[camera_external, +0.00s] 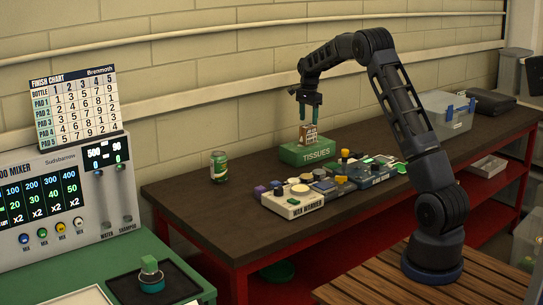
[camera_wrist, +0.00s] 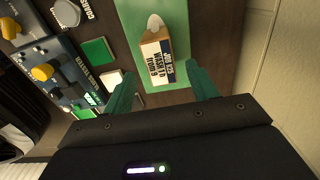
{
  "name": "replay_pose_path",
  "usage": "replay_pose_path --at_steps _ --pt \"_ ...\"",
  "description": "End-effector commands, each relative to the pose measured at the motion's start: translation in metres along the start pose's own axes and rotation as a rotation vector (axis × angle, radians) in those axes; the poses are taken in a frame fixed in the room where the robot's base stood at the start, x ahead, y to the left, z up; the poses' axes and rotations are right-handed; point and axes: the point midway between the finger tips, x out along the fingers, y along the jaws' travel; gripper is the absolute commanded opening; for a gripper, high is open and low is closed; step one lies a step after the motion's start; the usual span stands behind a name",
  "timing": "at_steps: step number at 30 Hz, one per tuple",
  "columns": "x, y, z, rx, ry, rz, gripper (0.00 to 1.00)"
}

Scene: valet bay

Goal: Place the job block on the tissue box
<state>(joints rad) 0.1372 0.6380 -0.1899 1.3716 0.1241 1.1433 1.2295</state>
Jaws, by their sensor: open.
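The job block (camera_external: 308,135) is a small tan block with white label faces. It rests on top of the green tissue box (camera_external: 306,154), which stands on the dark bench top. In the wrist view the block (camera_wrist: 152,50) shows its printed label, and the green tissue box (camera_wrist: 181,17) lies under it. A white tuft shows at the block's far end. My gripper (camera_external: 310,106) is open and empty, pointing down above the block and apart from it. In the wrist view its two green fingers (camera_wrist: 160,82) are spread, with the block ahead between them.
Trays with pads and knobs, including a cream wax warmer tray (camera_external: 293,201), sit in front of the tissue box. The wall runs close behind the bench.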

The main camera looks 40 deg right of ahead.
Motion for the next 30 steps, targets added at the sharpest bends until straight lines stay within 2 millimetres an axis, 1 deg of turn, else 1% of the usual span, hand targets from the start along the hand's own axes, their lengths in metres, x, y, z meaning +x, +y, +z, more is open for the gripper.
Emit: replay_pose_path --at_steps 1,3,6,10,14,17,18,20,24,26,30 --pt "-0.008 0.000 0.000 0.000 0.001 -0.002 0.58" --pt "-0.018 -0.001 0.000 0.000 0.000 -0.001 0.58" --pt "-0.028 0.000 0.000 0.000 0.000 -0.001 0.58" --pt "-0.036 0.001 0.000 -0.002 0.000 -0.001 0.58" --pt "-0.051 0.011 0.007 -0.033 -0.002 -0.012 0.58" --pt "-0.072 0.028 0.017 -0.088 -0.005 -0.030 0.58" --pt "-0.082 0.037 0.023 -0.117 -0.006 -0.039 0.58" --pt "-0.096 0.053 0.031 -0.163 -0.007 -0.052 0.58" --pt "-0.127 0.090 0.051 -0.274 -0.006 -0.083 0.58" --pt "-0.139 0.107 0.060 -0.322 -0.003 -0.096 0.58" --pt "-0.163 0.147 0.079 -0.434 0.004 -0.127 0.58"
